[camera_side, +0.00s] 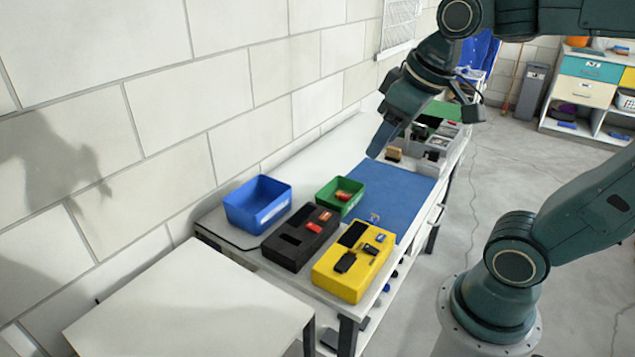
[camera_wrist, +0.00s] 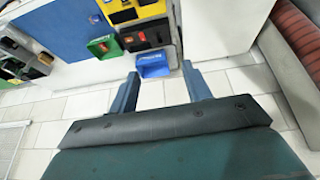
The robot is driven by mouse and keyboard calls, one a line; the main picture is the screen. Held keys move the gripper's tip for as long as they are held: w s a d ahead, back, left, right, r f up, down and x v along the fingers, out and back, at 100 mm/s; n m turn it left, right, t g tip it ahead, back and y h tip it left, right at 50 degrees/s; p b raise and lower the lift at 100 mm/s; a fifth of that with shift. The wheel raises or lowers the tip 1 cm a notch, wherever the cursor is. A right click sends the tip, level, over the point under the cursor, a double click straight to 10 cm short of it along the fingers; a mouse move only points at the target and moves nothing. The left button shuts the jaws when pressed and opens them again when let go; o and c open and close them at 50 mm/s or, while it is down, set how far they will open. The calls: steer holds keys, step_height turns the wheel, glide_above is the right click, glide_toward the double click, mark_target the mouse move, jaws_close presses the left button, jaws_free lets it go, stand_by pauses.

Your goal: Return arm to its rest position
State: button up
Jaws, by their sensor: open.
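My gripper (camera_side: 380,140) is raised above the workbench in the side view, clear of the things on it. In the wrist view its two blue-grey fingers (camera_wrist: 160,74) stand wide apart with nothing between them. My arm arches in from the upper right, and its base stands on the floor at the lower right of the side view.
The bench holds a blue bin (camera_side: 258,204), a green bin (camera_side: 340,194), a black organizer (camera_side: 300,237), a yellow organizer (camera_side: 352,262) and a blue mat (camera_side: 395,192). A block wall (camera_side: 180,110) runs along its back. Open floor (camera_side: 500,170) lies to the right.

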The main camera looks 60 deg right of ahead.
steer(key=s+a+f, duration=0.2)
steer(key=s, duration=0.3)
steer(key=shift+s+f+t, duration=0.2)
steer(key=shift+s+t, duration=0.05)
steer(key=shift+t, duration=0.15)
